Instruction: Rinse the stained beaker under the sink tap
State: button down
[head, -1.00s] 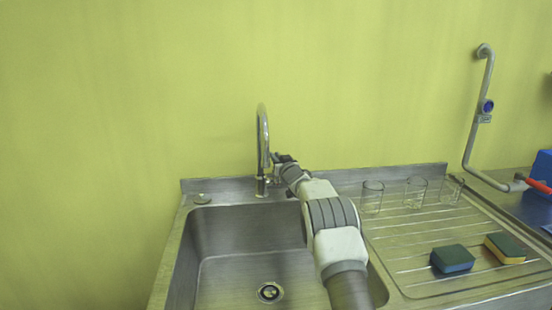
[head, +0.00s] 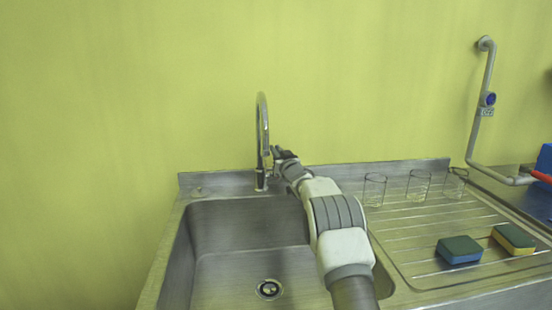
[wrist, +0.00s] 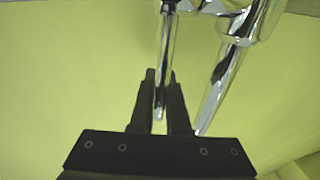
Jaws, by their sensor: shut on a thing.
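The chrome tap (head: 262,135) stands at the back of the steel sink (head: 250,225). My gripper (head: 277,152) is beside the tap, on its right. In the wrist view my gripper's dark fingers (wrist: 161,80) are closed around the thin chrome tap lever (wrist: 165,45). The thicker chrome spout (wrist: 228,75) shows to their right. Three clear beakers, a left one (head: 374,190), a middle one (head: 418,186) and a right one (head: 455,183), stand on the drainboard. I cannot tell which is stained. No water stream is visible.
Two sponges, a blue and dark green one (head: 460,250) and a yellow and green one (head: 513,240), lie on the ribbed drainboard (head: 410,245). A grey pipe fixture (head: 485,100) rises at the right. The sink basin is empty, with a drain (head: 269,289).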

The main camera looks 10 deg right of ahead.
dwell(0.3)
jog(key=c, duration=0.9)
grip_release()
jog(key=shift+s, duration=0.15)
jog(key=v, duration=1.7)
jog(key=shift+s+d+f, duration=0.1)
